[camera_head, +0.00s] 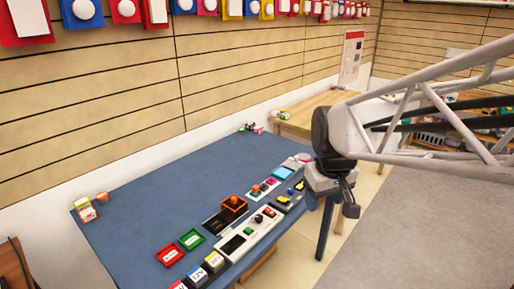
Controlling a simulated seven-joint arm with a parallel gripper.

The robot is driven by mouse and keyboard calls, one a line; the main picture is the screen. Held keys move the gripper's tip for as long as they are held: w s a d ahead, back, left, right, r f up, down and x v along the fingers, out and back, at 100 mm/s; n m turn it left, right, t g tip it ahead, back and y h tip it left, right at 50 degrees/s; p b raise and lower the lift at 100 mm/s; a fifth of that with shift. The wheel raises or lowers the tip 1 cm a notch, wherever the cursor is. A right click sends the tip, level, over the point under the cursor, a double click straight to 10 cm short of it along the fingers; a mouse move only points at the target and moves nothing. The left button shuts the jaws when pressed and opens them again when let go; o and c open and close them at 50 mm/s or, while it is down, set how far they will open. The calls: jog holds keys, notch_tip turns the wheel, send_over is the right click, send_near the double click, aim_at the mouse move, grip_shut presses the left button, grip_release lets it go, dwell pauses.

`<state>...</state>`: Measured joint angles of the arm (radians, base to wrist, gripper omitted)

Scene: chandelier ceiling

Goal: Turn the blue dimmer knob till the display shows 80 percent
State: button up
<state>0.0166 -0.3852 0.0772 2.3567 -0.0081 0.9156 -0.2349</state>
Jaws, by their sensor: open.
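My gripper (348,201) hangs at the end of my arm, to the right of the blue table's right edge and above the floor in the picture. Its fingers are small and dark; it is open, with nothing visible between them. A row of small control panels lies along the table's right side. A small blue part (291,191) shows on a dark panel there, but I cannot tell if it is the dimmer knob. A light blue screen (283,173) and a dark screen (233,244) are visible; no percentage is readable on either.
The blue table (150,200) is mostly bare at left and centre. Nearby are an orange-and-black box (233,203), a red tray (170,254), a green tray (192,239) and labelled blocks (213,261). A wooden table (300,118) stands behind.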

jog(key=w+f+n, duration=0.2)
jog(key=w, duration=0.9)
jog(key=n+g, duration=0.2)
jog(key=n, duration=0.5)
send_over(291, 189)
jog(key=f, duration=1.9)
jog(key=shift+s, duration=0.3)
jog(key=shift+w+f, duration=0.3)
jog(key=shift+f, duration=0.05)
jog(key=shift+f, duration=0.1)
jog(key=shift+f, duration=3.85)
jog(key=shift+c, duration=0.5)
